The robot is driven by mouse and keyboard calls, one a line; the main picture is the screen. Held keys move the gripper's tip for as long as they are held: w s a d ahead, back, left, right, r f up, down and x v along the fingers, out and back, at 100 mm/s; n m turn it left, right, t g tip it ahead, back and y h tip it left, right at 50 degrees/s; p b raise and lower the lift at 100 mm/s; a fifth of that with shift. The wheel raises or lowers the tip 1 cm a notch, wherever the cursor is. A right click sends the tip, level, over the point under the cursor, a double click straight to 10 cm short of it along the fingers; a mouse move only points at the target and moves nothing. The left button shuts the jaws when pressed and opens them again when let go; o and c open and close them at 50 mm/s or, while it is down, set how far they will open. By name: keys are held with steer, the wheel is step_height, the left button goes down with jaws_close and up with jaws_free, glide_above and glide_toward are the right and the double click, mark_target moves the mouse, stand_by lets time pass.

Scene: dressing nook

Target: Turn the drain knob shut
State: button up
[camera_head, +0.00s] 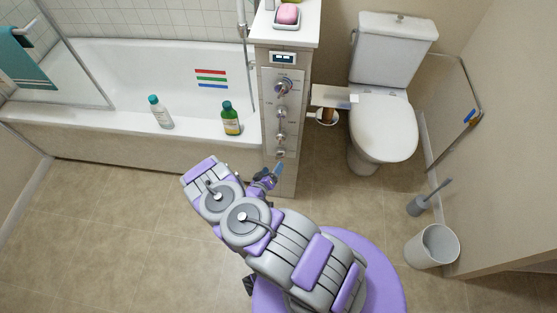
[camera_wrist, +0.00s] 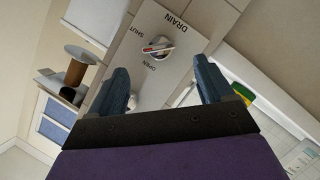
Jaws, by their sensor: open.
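The drain knob (camera_wrist: 158,49) is a round silver knob with a light bar handle and a red mark at its left end. It sits on a pale panel (camera_wrist: 185,68) lettered DRAIN, SHUT and OPEN. In the wrist view the red mark points left, between SHUT at the upper left and OPEN below. My gripper (camera_wrist: 161,84) is open and empty, its two blue fingers apart, with the knob beyond and between their tips. In the head view my gripper (camera_head: 276,170) is low in front of the panel, near the lowest knob (camera_head: 280,153).
Other knobs (camera_head: 283,87) sit higher on the panel. Two bottles (camera_head: 231,118) stand on the bathtub rim (camera_head: 190,137) to the left. A toilet paper roll (camera_head: 327,116), toilet (camera_head: 380,127), brush (camera_head: 420,205) and bin (camera_head: 433,246) are to the right. Floor at left is clear.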

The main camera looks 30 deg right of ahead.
mark_target(279, 158)
steer(key=b+x, duration=0.1)
steer(key=x, duration=0.7)
steer(key=c, duration=1)
steer(key=shift+s, duration=0.1)
steer(key=shift+c, duration=0.2)
